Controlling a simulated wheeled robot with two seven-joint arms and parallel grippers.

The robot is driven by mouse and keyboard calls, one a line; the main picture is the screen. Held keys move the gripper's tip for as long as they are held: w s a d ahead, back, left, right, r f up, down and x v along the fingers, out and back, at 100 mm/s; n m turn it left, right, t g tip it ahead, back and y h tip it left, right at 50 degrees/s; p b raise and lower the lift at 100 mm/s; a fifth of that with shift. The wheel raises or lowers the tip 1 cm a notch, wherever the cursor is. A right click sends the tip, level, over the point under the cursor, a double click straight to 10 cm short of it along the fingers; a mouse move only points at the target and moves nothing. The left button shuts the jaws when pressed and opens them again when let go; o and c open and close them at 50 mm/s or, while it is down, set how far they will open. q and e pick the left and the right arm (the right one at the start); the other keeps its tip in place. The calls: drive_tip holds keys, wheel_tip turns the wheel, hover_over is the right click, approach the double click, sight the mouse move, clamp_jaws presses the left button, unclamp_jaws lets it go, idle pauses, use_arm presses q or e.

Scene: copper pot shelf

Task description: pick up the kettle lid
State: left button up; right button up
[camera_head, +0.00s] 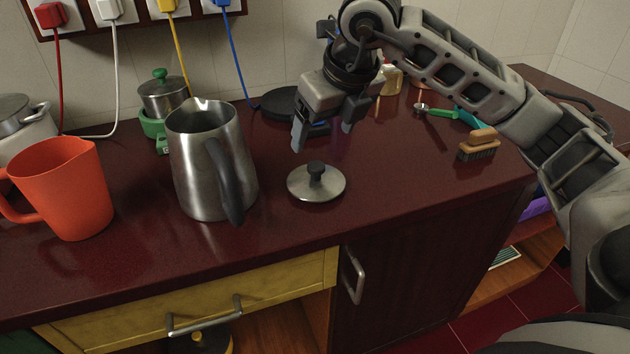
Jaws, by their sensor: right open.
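The kettle lid (316,183) is a round steel disc with a black knob on top. It lies flat on the dark red counter, right of the open steel kettle (210,160), which stands upright with its black handle facing the front. My right gripper (322,142) is open and empty. Its fingers point down just above and behind the lid's knob, apart from it. My left gripper is not in view.
An orange jug (62,187) stands left of the kettle. Behind are a lidded steel pot (163,95) and a dark round base (281,103). A wooden brush (479,145) lies at right. The counter (400,185) right of the lid is clear.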

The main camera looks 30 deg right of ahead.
sight(316, 165)
drive_tip(key=x, duration=0.5)
drive_tip(key=shift+w+f, duration=0.15)
drive_tip(key=shift+f, duration=0.2)
drive_tip(key=x, duration=0.5)
drive_tip(key=shift+d, duration=0.3)
drive_tip(key=shift+c, duration=0.3)
drive_tip(key=shift+f, duration=0.1)
drive_tip(key=c, duration=1.5)
